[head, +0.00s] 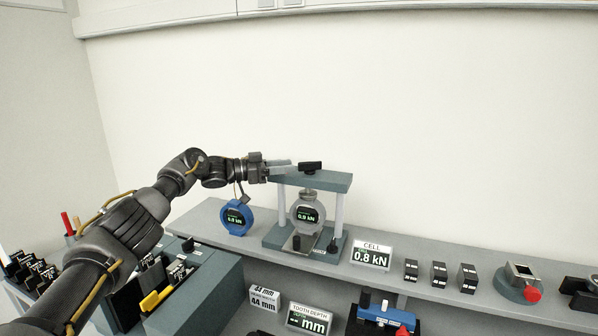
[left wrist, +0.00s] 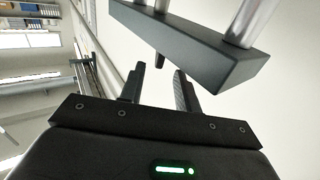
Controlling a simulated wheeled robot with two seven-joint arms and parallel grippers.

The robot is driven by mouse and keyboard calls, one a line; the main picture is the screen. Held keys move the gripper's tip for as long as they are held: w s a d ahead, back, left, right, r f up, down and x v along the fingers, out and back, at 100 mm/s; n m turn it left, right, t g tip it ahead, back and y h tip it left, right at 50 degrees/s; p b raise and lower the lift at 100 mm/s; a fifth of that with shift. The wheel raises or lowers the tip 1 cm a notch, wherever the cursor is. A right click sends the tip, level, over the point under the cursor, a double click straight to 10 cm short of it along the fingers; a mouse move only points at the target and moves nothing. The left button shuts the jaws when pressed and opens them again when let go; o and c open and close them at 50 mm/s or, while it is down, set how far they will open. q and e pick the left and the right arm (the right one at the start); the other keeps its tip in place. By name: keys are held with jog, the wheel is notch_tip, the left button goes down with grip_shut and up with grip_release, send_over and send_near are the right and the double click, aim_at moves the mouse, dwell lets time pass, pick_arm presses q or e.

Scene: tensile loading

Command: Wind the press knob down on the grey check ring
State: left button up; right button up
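The press (head: 335,181) stands on the grey shelf, with a dark top beam on two posts. Its black knob (head: 311,166) sits above the beam. The grey check ring (head: 292,213) stands upright under the beam between the posts; its display appears to read 0.8 kN. My left gripper (head: 291,164) is just left of the knob, level with it. In the left wrist view its fingers (left wrist: 158,82) are apart, with the dark knob (left wrist: 160,60) showing between and beyond them; I cannot tell whether they touch it. The beam (left wrist: 190,45) is close by. My right gripper is not in view.
A blue ring (head: 229,211) with a display stands left of the press. A CELL sign (head: 371,254) reads 0.8 kN. Several small black blocks (head: 439,272) and a fixture with a red knob (head: 510,288) are at right. The wall behind the press is bare.

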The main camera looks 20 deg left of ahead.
pick_arm(q)
jog(key=shift+b+v, duration=0.55)
jog(key=shift+v, duration=1.65)
